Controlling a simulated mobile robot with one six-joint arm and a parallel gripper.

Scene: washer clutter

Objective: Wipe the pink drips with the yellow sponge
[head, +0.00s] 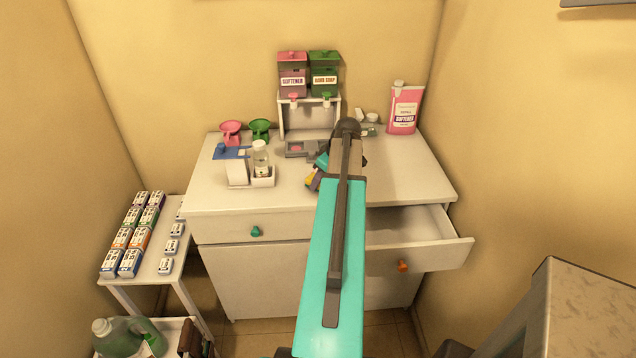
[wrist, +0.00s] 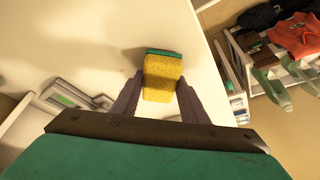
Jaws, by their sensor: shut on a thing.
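The yellow sponge (wrist: 162,78) with a green layer along its far edge sits between the fingers of my gripper (wrist: 158,88) in the wrist view. My gripper is shut on it, above a white surface. In the head view my gripper (head: 313,180) is at the front of the white counter, largely hidden by my arm, with a bit of yellow showing. A pink patch (head: 296,148) shows in the grey tray (head: 309,154) in front of the dispenser stand; it is too small to tell if it is the drips.
The softener dispenser (head: 292,80) and green hand soap dispenser (head: 324,80) stand at the back. A pink softener bottle (head: 404,110) is at right. A clear bottle (head: 260,158) and scoops stand left. The right drawer (head: 425,240) is open.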

